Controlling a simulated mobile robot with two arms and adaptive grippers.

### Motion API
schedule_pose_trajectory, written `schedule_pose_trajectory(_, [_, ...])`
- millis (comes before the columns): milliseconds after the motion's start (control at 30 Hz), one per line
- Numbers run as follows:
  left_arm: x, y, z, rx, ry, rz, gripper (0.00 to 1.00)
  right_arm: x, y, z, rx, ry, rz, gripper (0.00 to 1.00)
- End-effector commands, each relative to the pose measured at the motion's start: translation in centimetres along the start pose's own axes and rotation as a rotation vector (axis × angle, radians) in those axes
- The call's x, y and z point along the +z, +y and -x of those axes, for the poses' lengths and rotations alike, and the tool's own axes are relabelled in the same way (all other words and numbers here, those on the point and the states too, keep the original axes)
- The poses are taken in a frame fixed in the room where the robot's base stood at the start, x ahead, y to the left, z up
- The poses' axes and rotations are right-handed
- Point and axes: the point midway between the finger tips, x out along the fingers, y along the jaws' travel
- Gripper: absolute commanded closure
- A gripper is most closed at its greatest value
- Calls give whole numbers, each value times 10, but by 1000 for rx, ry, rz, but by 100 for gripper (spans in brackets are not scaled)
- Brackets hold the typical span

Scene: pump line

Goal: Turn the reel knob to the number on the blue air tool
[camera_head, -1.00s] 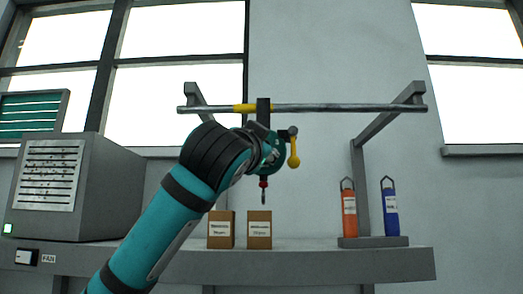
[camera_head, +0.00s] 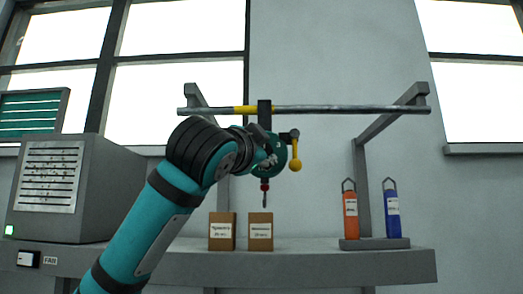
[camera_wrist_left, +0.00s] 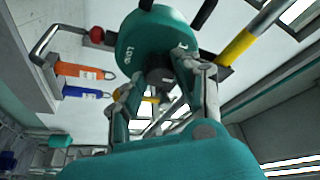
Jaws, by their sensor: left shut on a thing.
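The teal reel (camera_head: 281,150) hangs from the rail and is partly hidden behind my left gripper (camera_head: 270,158). In the left wrist view the reel (camera_wrist_left: 150,38) fills the top middle, and its dark round knob (camera_wrist_left: 160,76) sits between the fingers of my left gripper (camera_wrist_left: 163,84). The gripper is shut on this knob. The knob's pointer and numbers cannot be read. The blue air tool (camera_head: 391,214) stands upright on the stand at the right, with a white label too small to read. My right gripper is not in view.
A grey rail (camera_head: 350,108) with a yellow band (camera_head: 245,110) carries the reel. A yellow lever (camera_head: 295,153) and a hook (camera_head: 264,197) hang beside and below it. An orange tool (camera_head: 350,216) stands left of the blue one. Two brown boxes (camera_head: 222,232) (camera_head: 260,232) sit on the shelf.

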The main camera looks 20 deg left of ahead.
Motion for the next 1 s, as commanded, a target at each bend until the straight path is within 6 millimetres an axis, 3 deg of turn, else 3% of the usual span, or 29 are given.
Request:
schedule_pose_trajectory(33, [-1, 0, 0, 0, 2, -1, 100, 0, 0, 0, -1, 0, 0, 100])
schedule_pose_trajectory(67, [-1, 0, 0, 0, 2, 0, 65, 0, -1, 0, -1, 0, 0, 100])
schedule_pose_trajectory(233, [0, 0, 0, 0, 1, 0, 45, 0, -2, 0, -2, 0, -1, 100])
schedule_pose_trajectory(600, [0, 0, 8, 0, 1, 1, 45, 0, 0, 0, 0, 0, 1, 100])
schedule_pose_trajectory(1000, [-1, 0, 87, -2, 4, 0, 45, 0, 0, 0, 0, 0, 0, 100])
